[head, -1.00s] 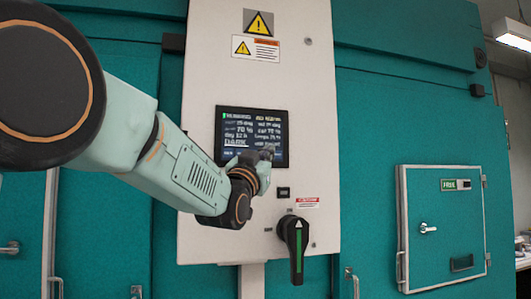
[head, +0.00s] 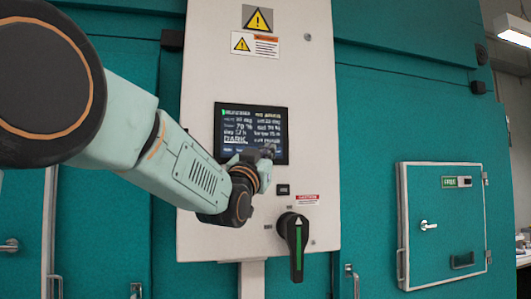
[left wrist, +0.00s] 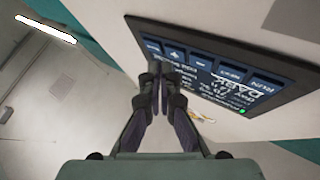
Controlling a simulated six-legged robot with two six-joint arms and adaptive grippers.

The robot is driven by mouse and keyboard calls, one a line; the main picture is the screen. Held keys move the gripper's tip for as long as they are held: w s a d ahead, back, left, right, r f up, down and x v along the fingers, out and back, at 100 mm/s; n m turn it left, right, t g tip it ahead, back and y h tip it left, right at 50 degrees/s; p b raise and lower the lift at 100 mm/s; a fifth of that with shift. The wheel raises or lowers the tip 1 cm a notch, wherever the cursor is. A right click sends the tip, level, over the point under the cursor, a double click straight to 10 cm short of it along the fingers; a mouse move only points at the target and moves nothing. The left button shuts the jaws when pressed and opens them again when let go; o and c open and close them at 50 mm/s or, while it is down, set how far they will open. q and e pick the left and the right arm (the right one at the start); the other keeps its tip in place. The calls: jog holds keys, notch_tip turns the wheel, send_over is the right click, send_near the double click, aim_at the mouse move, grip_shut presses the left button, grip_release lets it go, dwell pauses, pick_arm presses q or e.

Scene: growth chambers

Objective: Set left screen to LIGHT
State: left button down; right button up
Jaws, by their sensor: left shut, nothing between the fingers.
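The screen (head: 251,124) is a dark display on the white control panel, with rows of small text and the large word DARK at its lower left. In the left wrist view the screen (left wrist: 222,80) appears tilted, with DARK readable and a row of buttons including RUN and NEXT along one edge. My left gripper (head: 268,152) is at the screen's lower right edge in the head view. In the left wrist view my left gripper (left wrist: 156,70) is shut and empty, its tips near the end of the button row; I cannot tell whether they touch. My right gripper is not in view.
A black rotary handle (head: 296,240) with a green stripe sticks out below the screen. A small black panel part (head: 283,190) sits above it. Teal chamber walls flank the panel, with a small hatch door (head: 443,220) at the right.

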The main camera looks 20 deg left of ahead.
pick_arm(q)
jog(key=shift+s, duration=0.2)
jog(key=shift+a, duration=0.1)
jog(key=shift+w+a, duration=0.2)
jog(key=shift+w, duration=0.35)
jog(key=shift+s, duration=0.15)
